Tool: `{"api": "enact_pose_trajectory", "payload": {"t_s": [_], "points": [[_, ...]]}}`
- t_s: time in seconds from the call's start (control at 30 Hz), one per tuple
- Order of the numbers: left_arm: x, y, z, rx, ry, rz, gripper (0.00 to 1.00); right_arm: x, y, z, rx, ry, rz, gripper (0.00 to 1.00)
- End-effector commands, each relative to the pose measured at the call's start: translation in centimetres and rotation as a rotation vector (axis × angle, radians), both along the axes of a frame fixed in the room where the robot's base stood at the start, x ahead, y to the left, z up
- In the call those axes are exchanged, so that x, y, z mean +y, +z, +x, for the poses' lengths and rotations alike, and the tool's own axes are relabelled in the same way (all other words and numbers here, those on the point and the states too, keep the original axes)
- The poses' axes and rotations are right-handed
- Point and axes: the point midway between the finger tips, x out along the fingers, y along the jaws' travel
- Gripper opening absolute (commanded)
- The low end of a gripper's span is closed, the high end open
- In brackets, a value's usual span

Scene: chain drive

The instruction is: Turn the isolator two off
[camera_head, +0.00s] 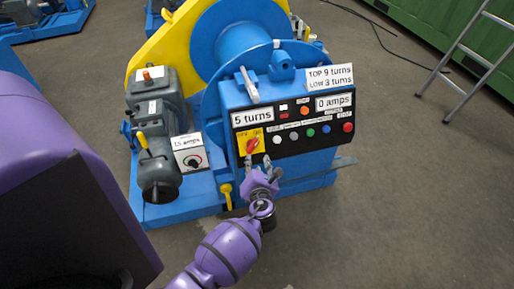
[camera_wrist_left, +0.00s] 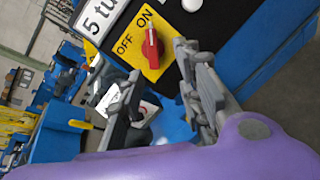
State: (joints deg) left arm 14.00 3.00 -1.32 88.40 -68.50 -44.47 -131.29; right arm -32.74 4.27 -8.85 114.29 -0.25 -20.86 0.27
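A red rotary knob (camera_head: 252,146) sits on a yellow plate (camera_head: 242,137) marked OFF and ON, on the machine's black panel. In the left wrist view the red knob (camera_wrist_left: 152,48) has its handle leaning towards the ON side. No label reading "isolator two" is legible. My left gripper (camera_head: 258,163) is just below the knob in the head view. In the left wrist view the left gripper (camera_wrist_left: 157,66) is open and empty, its fingers spread below and to either side of the knob; contact does not show. My right gripper is in neither view.
Buttons and lamps line the panel (camera_head: 292,132) right of the knob. A white box with a black dial (camera_head: 193,161), labelled in amps, stands to the left beside a grey motor (camera_head: 152,110). A ladder (camera_head: 460,60) stands on the right; floor there is clear.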

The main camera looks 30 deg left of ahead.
Motion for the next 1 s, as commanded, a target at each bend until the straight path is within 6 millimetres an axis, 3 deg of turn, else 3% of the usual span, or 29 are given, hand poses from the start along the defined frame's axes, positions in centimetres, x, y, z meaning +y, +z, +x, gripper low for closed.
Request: {"api": "enact_pose_trajectory", "payload": {"t_s": [0.2,0.6,1.0], "points": [[0.9,0.9,2.1,0.056,-0.029,0.141,0.33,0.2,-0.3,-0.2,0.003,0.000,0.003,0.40],[4.4,-0.9,6.4,0.055,-0.030,0.137,0.33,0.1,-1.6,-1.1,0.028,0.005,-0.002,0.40],[5.1,-1.1,7.1,0.053,-0.030,0.135,0.33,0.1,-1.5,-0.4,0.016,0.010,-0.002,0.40]]}}
